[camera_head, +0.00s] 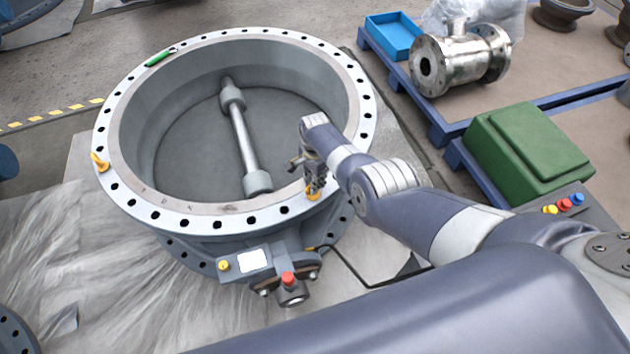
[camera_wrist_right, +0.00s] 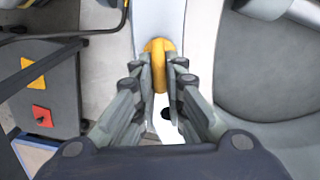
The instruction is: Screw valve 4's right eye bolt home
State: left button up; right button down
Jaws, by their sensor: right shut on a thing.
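The large valve (camera_head: 225,215) lies flat, its round flange dotted with bolt holes. The right eye bolt is yellow (camera_head: 313,195) and stands at the flange's near right. It also shows in the right wrist view (camera_wrist_right: 158,47), between the fingers. My right gripper (camera_head: 316,184) points down onto the flange and is shut on this eye bolt; the fingers also show in the right wrist view (camera_wrist_right: 158,72). The bolt's thread and its seating are hidden. A second yellow eye bolt (camera_head: 100,162) stands on the flange's left side. My left gripper is not in view.
A green-handled tool (camera_head: 158,58) lies on the flange's far left. The valve's control box (camera_head: 245,262) is at the near side. At right are a green case (camera_head: 528,152), a blue bin (camera_head: 392,37) and a steel pipe fitting (camera_head: 460,60). Plastic sheeting (camera_head: 60,250) covers the floor at left.

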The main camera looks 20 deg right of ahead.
jog(key=c, duration=1.7)
grip_release()
jog(key=shift+o, duration=0.2)
jog(key=shift+r, duration=0.1)
notch_tip(320, 180, up, 12)
